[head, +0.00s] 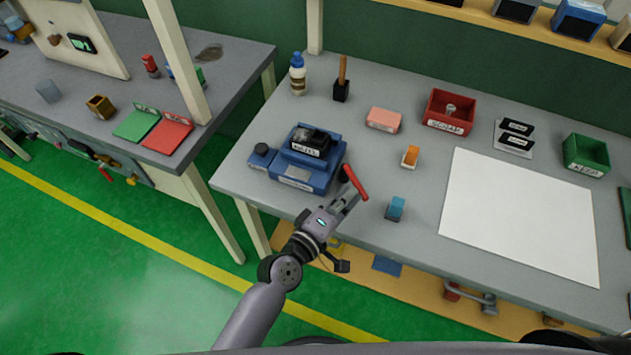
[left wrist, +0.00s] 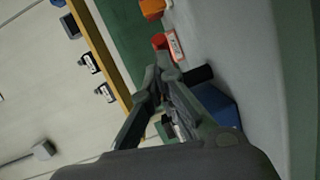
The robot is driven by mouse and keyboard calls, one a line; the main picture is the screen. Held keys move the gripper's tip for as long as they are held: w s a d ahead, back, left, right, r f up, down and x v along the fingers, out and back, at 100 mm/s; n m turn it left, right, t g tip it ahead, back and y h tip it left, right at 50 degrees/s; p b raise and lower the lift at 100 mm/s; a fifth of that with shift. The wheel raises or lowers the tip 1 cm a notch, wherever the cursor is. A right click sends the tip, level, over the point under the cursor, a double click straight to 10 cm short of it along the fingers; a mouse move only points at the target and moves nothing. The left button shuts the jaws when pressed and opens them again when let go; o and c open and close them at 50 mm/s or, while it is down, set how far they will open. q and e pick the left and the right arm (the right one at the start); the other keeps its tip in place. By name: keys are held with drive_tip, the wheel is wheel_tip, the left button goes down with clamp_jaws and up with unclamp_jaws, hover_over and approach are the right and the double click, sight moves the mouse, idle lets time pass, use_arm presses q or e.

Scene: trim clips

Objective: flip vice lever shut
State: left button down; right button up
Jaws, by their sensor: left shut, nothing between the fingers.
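The blue vice (head: 318,175) sits at the left front of the grey bench, with a dark labelled block (head: 309,140) in its top. Its lever has a red handle (head: 355,182) that slants from the dark pivot (head: 343,174) at the vice's right side, down and to the right. My left gripper (head: 352,193) is shut and empty, its fingertips right at the red handle; I cannot tell whether they touch. In the left wrist view the fingers (left wrist: 164,68) are together, and part of the blue vice (left wrist: 214,103) shows beside them. My right gripper is not in view.
A blue block (head: 395,208) and an orange-and-white piece (head: 410,156) stand right of the lever. A pink block (head: 383,120), red scrap bin (head: 449,111), bottle (head: 298,75) and green bin (head: 586,155) lie farther back. A white sheet (head: 520,210) covers bare bench at right.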

sight(364, 197)
use_arm(q)
drive_tip(key=shift+w+d+p, duration=0.15)
drive_tip(key=shift+d+p, duration=0.15)
drive_tip(key=shift+d, duration=1.4)
drive_tip(key=shift+w+d, duration=0.1)
drive_tip(key=shift+d, duration=0.05)
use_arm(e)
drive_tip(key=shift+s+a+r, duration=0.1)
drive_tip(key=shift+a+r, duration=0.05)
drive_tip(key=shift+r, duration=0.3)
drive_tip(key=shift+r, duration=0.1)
